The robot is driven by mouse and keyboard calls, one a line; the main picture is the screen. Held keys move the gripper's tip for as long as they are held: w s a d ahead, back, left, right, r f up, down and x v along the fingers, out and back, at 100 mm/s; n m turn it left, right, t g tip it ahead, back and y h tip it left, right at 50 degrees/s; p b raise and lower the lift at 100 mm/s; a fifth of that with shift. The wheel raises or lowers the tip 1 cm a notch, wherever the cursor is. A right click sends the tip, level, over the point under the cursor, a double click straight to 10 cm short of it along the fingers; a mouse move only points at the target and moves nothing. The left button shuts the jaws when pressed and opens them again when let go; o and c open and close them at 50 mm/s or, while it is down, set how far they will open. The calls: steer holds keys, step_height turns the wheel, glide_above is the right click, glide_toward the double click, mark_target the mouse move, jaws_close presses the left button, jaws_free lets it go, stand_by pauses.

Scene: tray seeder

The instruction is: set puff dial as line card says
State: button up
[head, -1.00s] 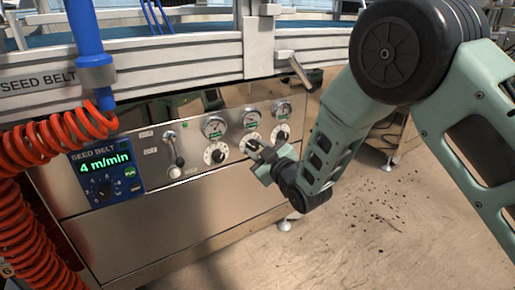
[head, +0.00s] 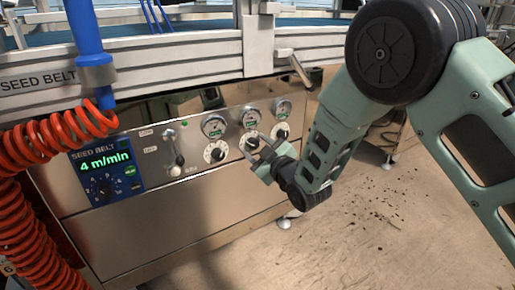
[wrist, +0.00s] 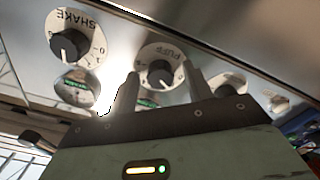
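The puff dial (wrist: 160,72) is a white disc marked PUFF with a black knob, near the middle of the wrist view. In the head view it is the middle of three dials (head: 249,143) on the steel panel. My gripper (wrist: 161,72) is open, its two dark fingers apart and on either side of the knob in the picture, with nothing held. In the head view my gripper (head: 265,155) is just in front of and below this dial. The dial's exact setting is too small to read. I cannot make out a line card.
The shake dial (wrist: 72,40) is beside the puff dial. Gauges (head: 214,126) sit above the dials. A lever (head: 175,150) and a blue seed belt box (head: 107,172) reading 4 m/min are to the left. A red coiled hose (head: 45,145) hangs at far left.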

steer(key=p+v, duration=0.5)
steer(key=v, duration=1.2)
steer(key=shift+s+d, duration=0.2)
steer(key=s+d+r+m+g+h+p, duration=0.25)
steer(key=s+r+g, duration=0.25)
steer(key=s, duration=0.3)
steer(key=s+d+r+m+g+h+p, duration=0.2)
steer(key=s+r+g+h, duration=0.25)
steer(key=s, duration=0.45)
steer(key=s+d+r+m+g+h+p, duration=0.2)
steer(key=s+r+g, duration=0.35)
steer(key=s, duration=0.25)
step_height(320, 180, up, 37)
steer(key=p, duration=3.7)
